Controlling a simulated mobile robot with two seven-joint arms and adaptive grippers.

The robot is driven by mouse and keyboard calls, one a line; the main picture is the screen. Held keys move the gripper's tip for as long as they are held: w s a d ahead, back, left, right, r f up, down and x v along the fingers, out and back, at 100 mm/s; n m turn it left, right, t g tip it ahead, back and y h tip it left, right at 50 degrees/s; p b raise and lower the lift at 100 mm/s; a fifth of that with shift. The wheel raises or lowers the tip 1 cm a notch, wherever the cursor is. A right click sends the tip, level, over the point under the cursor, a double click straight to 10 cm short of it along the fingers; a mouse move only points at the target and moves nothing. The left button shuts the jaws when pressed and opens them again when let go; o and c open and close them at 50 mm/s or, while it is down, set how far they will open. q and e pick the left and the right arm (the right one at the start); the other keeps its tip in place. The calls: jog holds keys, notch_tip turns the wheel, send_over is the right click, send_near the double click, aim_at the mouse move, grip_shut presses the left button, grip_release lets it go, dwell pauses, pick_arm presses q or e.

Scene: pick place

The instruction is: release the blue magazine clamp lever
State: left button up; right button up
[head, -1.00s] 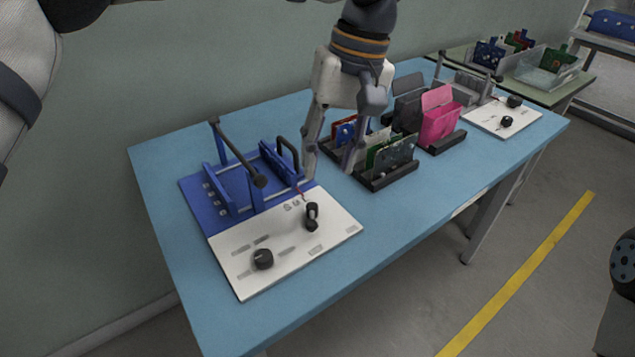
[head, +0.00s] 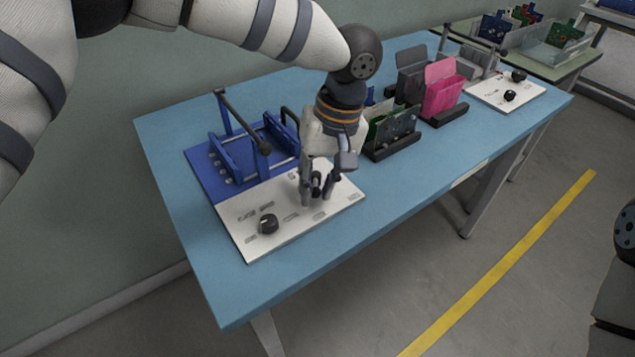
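The blue magazine clamp (head: 205,178) stands at the left of the blue table. Its lever (head: 240,122) is a dark bar with a round black knob at its lower right end, slanting above the blue frame. A white panel (head: 245,222) in front of it carries a black upright switch (head: 317,183) and a round black knob (head: 268,223). My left gripper (head: 317,196) points down over the panel, one finger on each side of the switch. I cannot tell whether the fingers touch it. My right gripper is out of view.
A dark rack with green boards (head: 393,128) stands right of my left gripper. Behind it are a pink holder (head: 443,90) and a second white panel (head: 492,95) with black knobs. The table's front strip (head: 385,205) is clear.

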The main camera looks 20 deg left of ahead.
pick_arm(q)
grip_shut()
jog(key=n, duration=0.1)
jog(key=d+n, duration=0.1)
jog(key=n, duration=0.1)
jog(key=shift+w+g, duration=0.3)
jog(key=shift+w, duration=0.05)
jog(key=n, duration=0.1)
jog(key=w+d+n+h, duration=0.1)
jog(key=n, duration=0.1)
jog(key=shift+d+n, duration=0.1)
jog(key=shift+n, duration=0.2)
jog(key=n, duration=0.1)
jog(key=w+n, duration=0.1)
jog(key=n, duration=0.1)
jog(key=shift+w+d+g+h, duration=0.2)
jog(key=shift+d+g+h, duration=0.1)
jog(key=shift+w+d+n+h+b, duration=0.15)
jog(key=shift+w+n, duration=0.25)
jog(key=shift+n, duration=0.7)
jog(key=shift+w+n+h+b, duration=0.15)
jog(key=shift+w+n+h, duration=0.2)
jog(key=shift+n, duration=0.75)
jog(key=shift+w, duration=0.1)
